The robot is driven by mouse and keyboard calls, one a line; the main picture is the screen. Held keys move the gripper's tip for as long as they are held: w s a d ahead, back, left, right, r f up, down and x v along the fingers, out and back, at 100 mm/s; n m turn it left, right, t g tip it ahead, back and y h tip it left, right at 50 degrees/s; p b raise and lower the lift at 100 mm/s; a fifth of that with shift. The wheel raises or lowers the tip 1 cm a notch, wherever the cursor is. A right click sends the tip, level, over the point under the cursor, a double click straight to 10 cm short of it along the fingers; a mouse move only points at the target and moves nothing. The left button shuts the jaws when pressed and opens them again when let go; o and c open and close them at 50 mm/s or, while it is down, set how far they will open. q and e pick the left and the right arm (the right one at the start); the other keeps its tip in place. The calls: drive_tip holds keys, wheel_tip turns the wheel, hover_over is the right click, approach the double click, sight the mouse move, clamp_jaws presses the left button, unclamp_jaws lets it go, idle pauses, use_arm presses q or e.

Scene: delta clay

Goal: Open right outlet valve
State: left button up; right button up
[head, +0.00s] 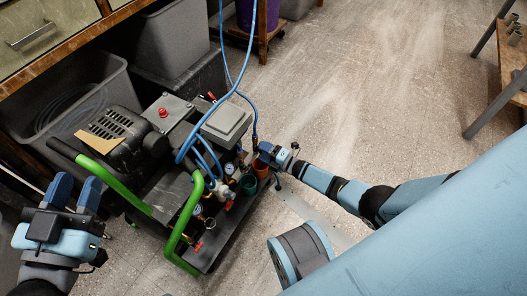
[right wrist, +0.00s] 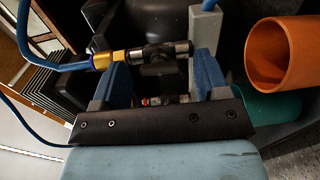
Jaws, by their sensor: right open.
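A portable compressor cart (head: 150,150) with green handles stands on the floor in the head view. Its outlet side carries gauges, brass fittings and small red levers. My right gripper (head: 267,152) is at the cart's far right outlet, by a blue hose end. In the right wrist view, the right outlet valve (right wrist: 155,68), a dark body with a brass collar (right wrist: 103,60) and blue hose, lies across the open jaws (right wrist: 160,72). I cannot tell whether the fingers touch it. The valve's lever position is unclear. My left gripper (head: 77,184) is open and empty, left of the cart.
An orange cup (right wrist: 285,60) and a green cup (right wrist: 270,107) sit close beside my right gripper. Blue hoses (head: 248,70) hang over the cart. Grey bins (head: 90,90) and a workbench (head: 70,45) stand at the left. Floor to the right is mostly clear.

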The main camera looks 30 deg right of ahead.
use_arm(q)
drive_tip(key=s+n+p, duration=0.1)
drive_tip(key=p, duration=0.1)
drive_tip(key=d+n+g+p, duration=0.1)
drive_tip(key=shift+s+d+f+n+y+p, duration=0.1)
drive_tip(key=shift+s+f+n+y+p, duration=0.2)
drive_tip(key=shift+s+f+n+p, duration=0.1)
use_arm(e)
drive_tip(key=v, duration=1.3)
drive_tip(key=shift+s+d, duration=0.15)
use_arm(q)
drive_tip(key=shift+w, duration=0.1)
